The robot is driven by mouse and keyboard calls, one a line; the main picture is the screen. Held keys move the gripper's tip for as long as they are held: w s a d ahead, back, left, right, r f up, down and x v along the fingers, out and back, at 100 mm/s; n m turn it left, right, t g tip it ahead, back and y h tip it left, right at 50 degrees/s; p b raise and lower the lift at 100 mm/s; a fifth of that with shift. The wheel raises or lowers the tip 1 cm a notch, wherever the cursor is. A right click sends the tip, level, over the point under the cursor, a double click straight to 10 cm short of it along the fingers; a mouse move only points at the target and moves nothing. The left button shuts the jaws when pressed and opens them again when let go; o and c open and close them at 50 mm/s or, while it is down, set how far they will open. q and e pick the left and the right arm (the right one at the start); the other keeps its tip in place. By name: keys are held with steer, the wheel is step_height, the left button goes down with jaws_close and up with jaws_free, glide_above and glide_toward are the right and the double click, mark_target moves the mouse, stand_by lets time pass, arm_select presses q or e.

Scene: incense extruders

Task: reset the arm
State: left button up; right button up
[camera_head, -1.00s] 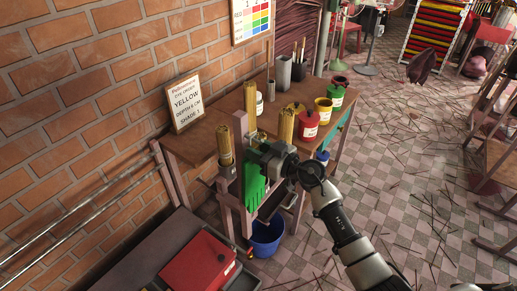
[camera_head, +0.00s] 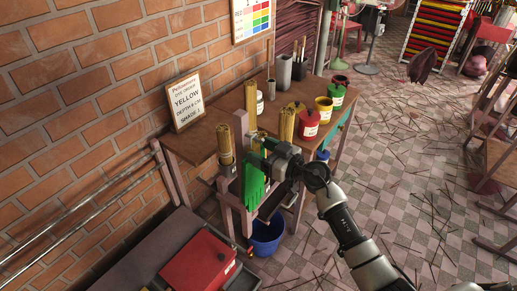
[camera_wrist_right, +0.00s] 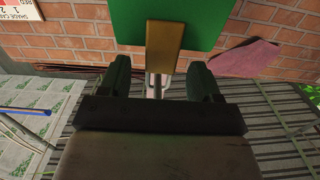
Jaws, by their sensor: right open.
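My right gripper (camera_head: 258,150) is beside the wooden frame (camera_head: 243,180) at the table's near end, close to the brass cylinders (camera_head: 287,124) and above a hanging green glove (camera_head: 254,186). In the right wrist view, the two dark fingers of the same gripper (camera_wrist_right: 159,76) stand apart. A brass-coloured strip (camera_wrist_right: 164,45) on a green panel (camera_wrist_right: 190,22) shows beyond and between them; I cannot tell whether they touch it. Nothing is clearly held. My left gripper is not in view.
The wooden table (camera_head: 197,141) bears red (camera_head: 307,125), yellow (camera_head: 322,109) and green pots (camera_head: 336,96). A blue bucket (camera_head: 267,236) and a red box (camera_head: 199,262) are low in front. Sticks litter the tiled floor (camera_head: 400,170).

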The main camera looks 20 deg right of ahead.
steer(key=v, duration=1)
steer(key=s+d+f+m+g+h, duration=0.1)
steer(key=s+f+m+h, duration=0.15)
steer(key=f, duration=0.85)
steer(key=s+d+f+m+h, duration=0.2)
steer(key=s+f+h, duration=0.2)
steer(key=f, duration=0.8)
steer(key=s+d+f+m+g+h, duration=0.1)
steer(key=s+f+m+h, duration=0.15)
steer(key=f, duration=0.85)
steer(key=s+a+f+g, duration=0.1)
steer(key=s+f+g, duration=0.2)
steer(key=s+f, duration=0.3)
steer(key=s+a+f+n+g+h, duration=0.1)
steer(key=s+f+g, duration=0.3)
steer(key=s, duration=1.3)
steer(key=s+a+f+g+h, duration=0.1)
steer(key=s+f+g, duration=0.3)
steer(key=s+f, duration=0.5)
steer(key=s, duration=0.3)
steer(key=shift+a+f+n, duration=0.25)
steer(key=shift+f+n, duration=0.15)
